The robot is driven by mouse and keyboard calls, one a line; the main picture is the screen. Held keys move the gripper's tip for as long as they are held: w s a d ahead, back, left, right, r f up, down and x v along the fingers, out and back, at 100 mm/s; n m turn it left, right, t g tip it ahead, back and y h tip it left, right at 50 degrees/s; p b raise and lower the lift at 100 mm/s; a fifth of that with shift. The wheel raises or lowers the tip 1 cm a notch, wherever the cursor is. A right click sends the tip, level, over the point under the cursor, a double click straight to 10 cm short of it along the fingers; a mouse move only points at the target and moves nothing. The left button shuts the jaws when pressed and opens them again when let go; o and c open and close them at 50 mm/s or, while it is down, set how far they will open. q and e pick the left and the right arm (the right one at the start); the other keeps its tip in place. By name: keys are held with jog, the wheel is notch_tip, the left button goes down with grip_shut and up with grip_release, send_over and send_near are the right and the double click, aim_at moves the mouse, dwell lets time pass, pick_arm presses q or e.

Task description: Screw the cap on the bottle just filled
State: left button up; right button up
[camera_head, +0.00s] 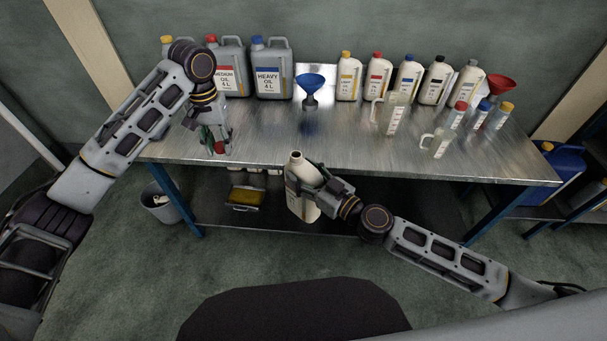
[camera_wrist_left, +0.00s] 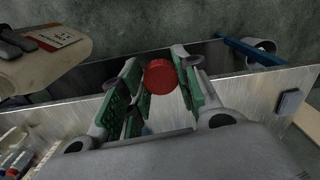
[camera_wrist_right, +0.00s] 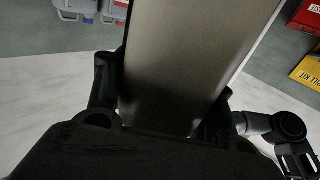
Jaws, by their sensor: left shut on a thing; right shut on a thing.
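The red cap (camera_head: 219,147) is between the fingertips of my left gripper (camera_head: 217,142), which is shut on it. In the left wrist view the cap (camera_wrist_left: 160,77) sits between the green finger pads. My right gripper (camera_head: 318,190) is shut on a cream bottle (camera_head: 301,208), in front of the table's front edge. The bottle's neck is bare and it tilts slightly. The bottle's body (camera_wrist_right: 180,60) fills the middle of the right wrist view, and it shows at upper left in the left wrist view (camera_wrist_left: 45,60). Cap and bottle are apart, the cap to the left.
The steel table (camera_head: 340,150) holds grey oil cans (camera_head: 271,75), a blue funnel (camera_head: 310,85), several capped cream bottles (camera_head: 377,75), measuring jugs (camera_head: 395,112) and a red funnel (camera_head: 500,85). The front middle of the tabletop is clear. A bin (camera_head: 160,203) stands at lower left.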

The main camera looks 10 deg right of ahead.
pick_arm(q)
jog(key=w+d+r+m, duration=0.1)
jog(key=d+r+m, duration=0.2)
jog(key=d+r, duration=1.1)
jog(key=s+d+r+m, duration=0.2)
jog(key=d, duration=0.3)
jog(key=s+f+m, duration=0.1)
jog(key=s+f, duration=0.4)
jog(key=f, duration=0.2)
jog(key=shift+s+d+f, duration=0.3)
jog(key=shift+s+d, duration=0.1)
jog(key=shift+d, duration=0.05)
jog(key=shift+f, duration=0.15)
jog(key=shift+f, duration=1.9)
jog(key=shift+f, duration=0.1)
jog(key=shift+f, duration=0.75)
